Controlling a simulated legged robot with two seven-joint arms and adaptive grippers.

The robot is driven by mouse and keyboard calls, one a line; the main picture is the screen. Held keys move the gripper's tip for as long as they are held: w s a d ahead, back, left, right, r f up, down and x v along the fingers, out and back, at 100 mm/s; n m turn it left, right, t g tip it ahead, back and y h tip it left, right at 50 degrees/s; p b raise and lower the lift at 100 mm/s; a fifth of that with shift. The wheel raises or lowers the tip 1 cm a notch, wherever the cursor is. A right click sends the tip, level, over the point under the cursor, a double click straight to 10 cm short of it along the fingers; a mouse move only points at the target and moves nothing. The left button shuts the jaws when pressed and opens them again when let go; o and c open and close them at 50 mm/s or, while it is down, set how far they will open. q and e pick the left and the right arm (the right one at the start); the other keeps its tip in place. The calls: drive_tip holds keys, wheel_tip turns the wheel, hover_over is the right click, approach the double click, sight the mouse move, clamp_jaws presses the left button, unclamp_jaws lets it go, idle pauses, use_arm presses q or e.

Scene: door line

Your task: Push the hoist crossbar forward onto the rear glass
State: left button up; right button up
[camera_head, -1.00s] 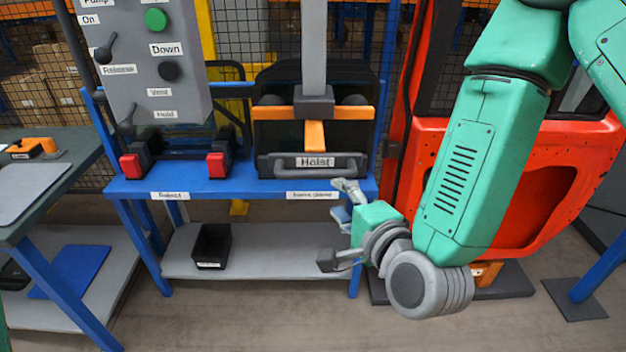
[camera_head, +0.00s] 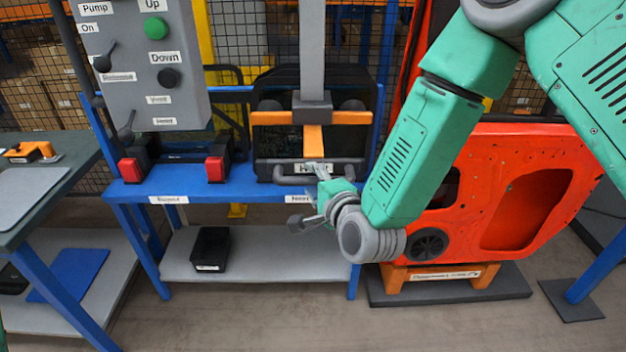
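The hoist (camera_head: 312,107) hangs on a grey vertical mast, with an orange crosspiece and dark round pads. Its grey crossbar (camera_head: 345,167) runs across the front below, with a "Hoist" label. The dark rear glass (camera_head: 350,82) stands upright behind the hoist on the blue bench. My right gripper (camera_head: 306,196) is open and empty, in front of and slightly below the crossbar. Its upper finger overlaps the label; I cannot tell whether it touches the bar. My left gripper is out of view.
A grey control panel (camera_head: 135,70) with levers and a green button stands at left. Red-and-black supports (camera_head: 216,168) sit on the blue bench (camera_head: 200,186). A black bin (camera_head: 210,248) is on the lower shelf. A red door (camera_head: 480,200) stands at right, beside my arm.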

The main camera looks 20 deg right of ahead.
sight(315, 149)
drive_tip(key=c, duration=0.6)
drive_tip(key=shift+d, duration=0.25)
clamp_jaws()
drive_tip(key=shift+w+d, duration=0.1)
drive_tip(key=w+d+b, duration=0.1)
drive_tip(key=w, duration=0.2)
drive_tip(key=w+d+b, duration=0.1)
drive_tip(key=w, duration=0.3)
drive_tip(key=w+d+b, duration=0.1)
drive_tip(key=w, duration=0.3)
drive_tip(key=shift+f+b, duration=0.3)
drive_tip(key=shift+b, duration=0.1)
drive_tip(key=shift+w+d, duration=0.15)
drive_tip(key=shift+w, duration=0.15)
drive_tip(key=shift+r, duration=0.25)
drive_tip(key=o, duration=0.7)
unclamp_jaws()
drive_tip(key=shift+w+f, duration=0.1)
drive_tip(key=shift+w, duration=0.05)
